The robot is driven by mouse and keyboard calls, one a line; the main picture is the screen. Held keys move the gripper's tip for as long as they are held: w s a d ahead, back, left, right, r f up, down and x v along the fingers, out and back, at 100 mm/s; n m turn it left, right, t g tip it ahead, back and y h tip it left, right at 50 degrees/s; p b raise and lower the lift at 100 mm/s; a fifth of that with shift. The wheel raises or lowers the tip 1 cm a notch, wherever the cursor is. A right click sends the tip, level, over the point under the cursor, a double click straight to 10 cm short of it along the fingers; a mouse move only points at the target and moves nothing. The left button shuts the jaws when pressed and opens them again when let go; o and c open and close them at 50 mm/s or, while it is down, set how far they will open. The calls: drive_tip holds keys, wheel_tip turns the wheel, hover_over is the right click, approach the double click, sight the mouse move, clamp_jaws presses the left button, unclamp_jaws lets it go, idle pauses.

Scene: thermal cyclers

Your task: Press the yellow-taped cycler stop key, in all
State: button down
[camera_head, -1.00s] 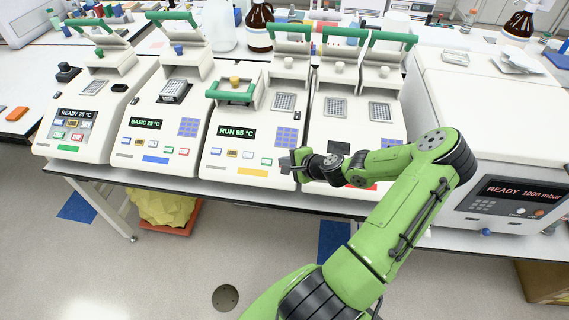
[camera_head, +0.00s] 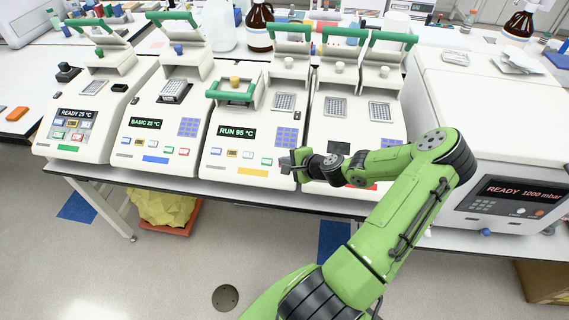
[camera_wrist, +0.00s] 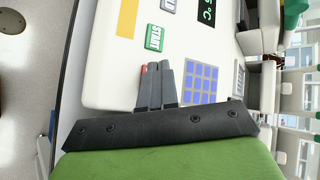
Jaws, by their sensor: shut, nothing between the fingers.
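The yellow-taped cycler (camera_head: 215,168) is the third from the left and its screen (camera_head: 236,132) reads RUN 95 °C. Its yellow tape (camera_head: 253,171) is on the lower front, and also shows in the wrist view (camera_wrist: 127,18). A green START key (camera_wrist: 154,37) is clear of the fingers. Beside it a red key (camera_wrist: 144,69) is mostly hidden by my fingers; its label cannot be read. My gripper (camera_head: 288,162) is shut and empty, its tips over or at the red key. I cannot tell whether they touch it.
A blue keypad (camera_wrist: 200,82) is beside my fingers. Two cyclers stand to the left, with blue tape (camera_head: 156,160) and green tape (camera_head: 68,148). A double-block cycler (camera_head: 360,131) stands right, partly behind my arm. A large machine (camera_head: 490,130) reads READY 1000 mbar.

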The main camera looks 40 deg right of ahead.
drive_tip(key=shift+w+d+f, duration=0.1)
drive_tip(key=shift+d+f, duration=0.05)
drive_tip(key=shift+f, duration=0.25)
drive_tip(key=shift+w+d+f+b, duration=0.1)
drive_tip(key=shift+f+b, duration=0.2)
drive_tip(key=shift+b, duration=0.2)
drive_tip(key=shift+r, duration=0.1)
idle(0.4)
drive_tip(key=shift+s+a+r+p, duration=0.2)
drive_tip(key=shift+a+r+p, duration=0.05)
drive_tip(key=shift+r+p, duration=0.35)
drive_tip(key=shift+r, duration=0.1)
drive_tip(key=r+p, duration=0.1)
drive_tip(key=s+a+r+p, duration=0.1)
drive_tip(key=r, duration=0.1)
drive_tip(key=r+p, duration=0.1)
drive_tip(key=shift+s+a+r+p, duration=0.15)
drive_tip(key=shift+a+r+p, duration=0.05)
drive_tip(key=shift+a+p, duration=0.15)
idle(0.5)
